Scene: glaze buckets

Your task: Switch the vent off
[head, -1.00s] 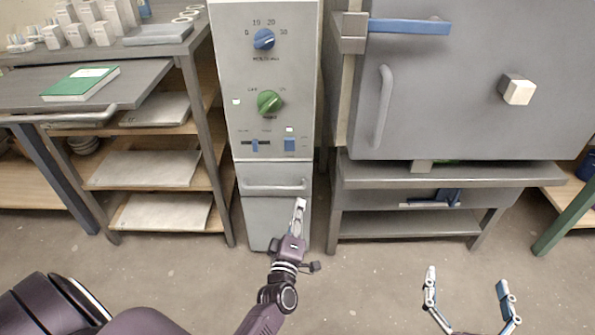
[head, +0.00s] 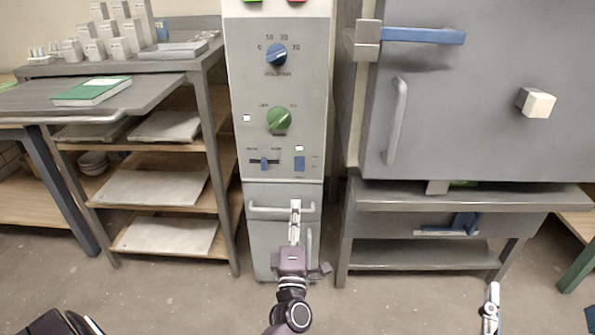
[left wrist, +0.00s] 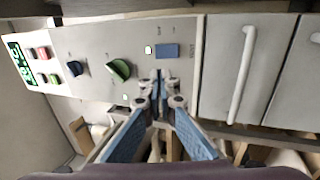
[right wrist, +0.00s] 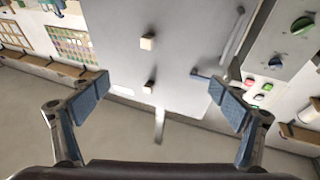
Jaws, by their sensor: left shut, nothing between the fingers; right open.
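The grey control panel (head: 240,90) stands in the middle of the head view. It carries a blue dial (head: 277,55), a green knob (head: 280,119), a small blue slider (head: 264,163) and a blue rectangular switch (head: 299,163). A small lit lamp (head: 299,149) sits above the switch. The labels are too small to read, so I cannot tell which control is the vent's. My left gripper (head: 295,205) is shut and empty, seen in front of the cabinet's upper handle. In the left wrist view its fingertips (left wrist: 159,76) overlap the panel near the slider, partly hiding it. My right gripper (right wrist: 157,86) is open and empty.
A kiln-like grey cabinet (head: 470,80) with a blue latch bar (head: 425,35) stands on a metal stand to the right. A shelf unit (head: 217,130) and a table with a green book (head: 92,91) are at left. The floor in front is clear.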

